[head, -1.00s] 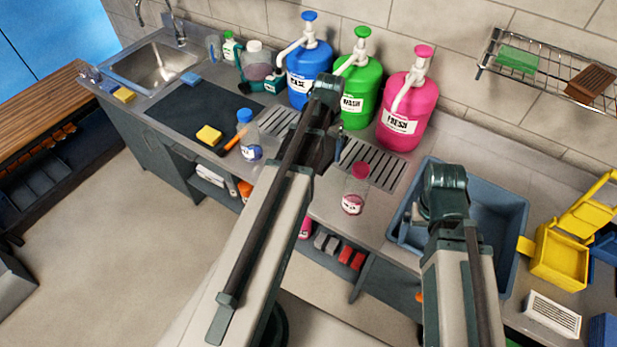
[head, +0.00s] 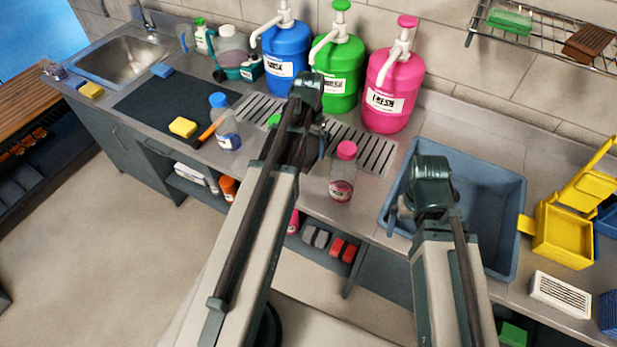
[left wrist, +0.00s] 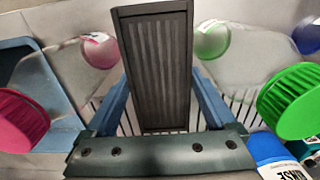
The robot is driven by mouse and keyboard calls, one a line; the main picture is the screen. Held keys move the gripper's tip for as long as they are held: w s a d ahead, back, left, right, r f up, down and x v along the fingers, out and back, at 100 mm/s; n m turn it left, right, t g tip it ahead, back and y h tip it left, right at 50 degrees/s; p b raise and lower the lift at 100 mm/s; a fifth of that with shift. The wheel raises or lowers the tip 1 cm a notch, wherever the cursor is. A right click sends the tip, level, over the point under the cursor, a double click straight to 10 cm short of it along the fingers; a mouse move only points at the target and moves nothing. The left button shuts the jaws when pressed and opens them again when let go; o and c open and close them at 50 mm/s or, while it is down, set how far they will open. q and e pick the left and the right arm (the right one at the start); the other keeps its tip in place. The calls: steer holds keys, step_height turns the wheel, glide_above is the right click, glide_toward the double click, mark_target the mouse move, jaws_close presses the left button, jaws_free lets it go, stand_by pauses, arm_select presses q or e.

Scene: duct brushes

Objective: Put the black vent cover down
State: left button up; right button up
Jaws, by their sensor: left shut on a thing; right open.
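The black vent cover (left wrist: 153,70) is a dark, ribbed rectangular piece. In the left wrist view it stands lengthwise between the two blue fingers of my left gripper (left wrist: 160,98), which is shut on it. In the head view my left gripper (head: 312,145) is over the drip grates near the green jug, and its own arm mostly hides it and the cover. I cannot tell whether the cover touches the counter. My right gripper (head: 394,212) is open and empty at the left rim of the blue-grey basin (head: 490,215).
Slotted grates (head: 362,148) lie in the counter before the blue (head: 287,60), green (head: 338,75) and pink (head: 388,95) pump jugs. A pink-capped bottle (head: 342,178) and a blue-capped bottle (head: 226,125) stand close by. A white vent cover (head: 560,292) lies right. A dark mat (head: 165,108) has free room.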

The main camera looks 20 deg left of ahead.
mark_target(309, 177)
arm_select(q)
step_height(309, 177, down, 11)
steer(key=b, duration=1)
steer(key=shift+f, duration=0.15)
arm_select(e)
step_height(309, 177, down, 11)
steer(key=shift+f, duration=0.15)
arm_select(q)
steer(key=shift+f, duration=0.15)
arm_select(e)
steer(key=shift+f, duration=0.15)
arm_select(q)
steer(key=o, duration=1.1)
step_height(309, 177, up, 12)
steer(key=p, duration=1.2)
steer(key=shift+r, duration=0.2)
arm_select(e)
step_height(309, 177, up, 12)
steer(key=shift+r, duration=0.2)
